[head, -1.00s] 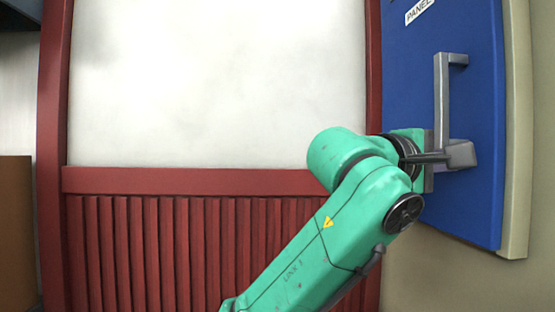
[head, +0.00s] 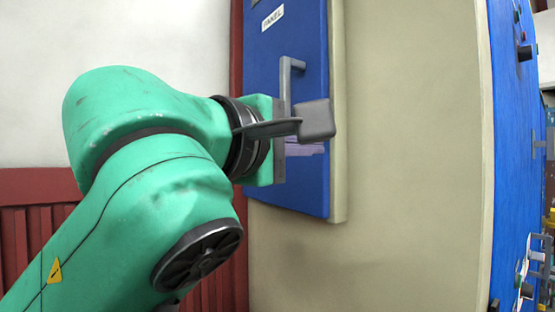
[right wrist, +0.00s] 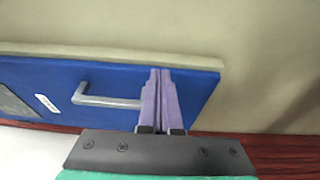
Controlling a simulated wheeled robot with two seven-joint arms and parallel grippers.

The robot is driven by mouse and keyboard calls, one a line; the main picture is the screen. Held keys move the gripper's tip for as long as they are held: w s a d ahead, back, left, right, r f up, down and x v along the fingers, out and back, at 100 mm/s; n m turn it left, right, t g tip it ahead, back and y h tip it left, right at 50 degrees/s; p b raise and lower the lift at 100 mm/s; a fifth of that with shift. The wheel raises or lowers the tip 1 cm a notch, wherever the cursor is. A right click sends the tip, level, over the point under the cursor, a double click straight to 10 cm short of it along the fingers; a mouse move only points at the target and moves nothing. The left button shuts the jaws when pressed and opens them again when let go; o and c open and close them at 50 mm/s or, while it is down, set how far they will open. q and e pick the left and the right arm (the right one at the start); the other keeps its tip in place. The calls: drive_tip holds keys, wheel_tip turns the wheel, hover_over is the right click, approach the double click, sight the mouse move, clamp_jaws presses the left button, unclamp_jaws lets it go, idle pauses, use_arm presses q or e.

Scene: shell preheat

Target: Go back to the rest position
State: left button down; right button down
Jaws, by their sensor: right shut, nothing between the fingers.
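My right arm's green links fill the left and middle of the head view. My right gripper (head: 318,149) is at the end of that arm, in front of the blue panel door (head: 318,60); its purple fingers show only in part there. In the right wrist view the two purple fingers (right wrist: 159,72) lie side by side, shut and empty. They point toward the panel and overlap the right end of the grey handle (right wrist: 100,100) in the picture. The handle also shows in the head view (head: 286,85), partly hidden by my gripper. My left gripper is not in view.
A beige wall (head: 420,130) stands right of the panel. Farther right is a blue cabinet (head: 510,150) with knobs. A red frame (head: 237,60) and red slatted boards (head: 30,235) lie behind my arm, with a pale surface (head: 150,40) above the boards.

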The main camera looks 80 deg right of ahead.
drive_tip(key=shift+w+a, duration=0.15)
drive_tip(key=shift+w, duration=0.05)
